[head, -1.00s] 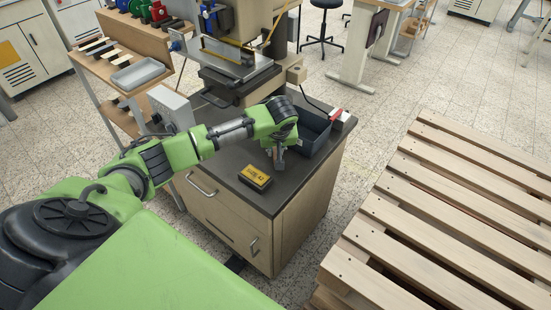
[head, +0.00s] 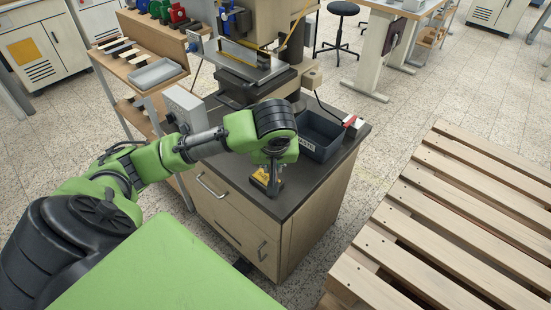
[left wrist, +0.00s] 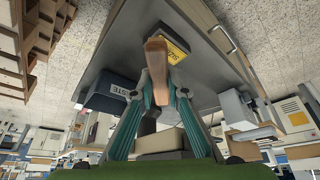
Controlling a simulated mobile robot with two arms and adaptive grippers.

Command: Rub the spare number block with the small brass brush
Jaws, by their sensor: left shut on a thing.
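The spare number block (head: 259,177), yellow and black, lies on the dark cabinet top near its front edge. My left gripper (head: 274,181) points down at the block's right side and partly covers it. In the left wrist view the left gripper's fingers (left wrist: 166,94) are shut on a brown tapered piece, which looks like the handle of the small brass brush (left wrist: 157,58). Its far end overlaps the edge of the block (left wrist: 175,48). Bristles are not visible, and I cannot tell whether brush and block touch. My right gripper is not in view.
A dark waste bin (head: 316,137) stands behind the gripper on the cabinet top (head: 318,180). The stamping press (head: 255,60) stands at the back. A grey box (head: 185,108) is at the left. A wooden pallet (head: 450,220) lies on the floor at the right.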

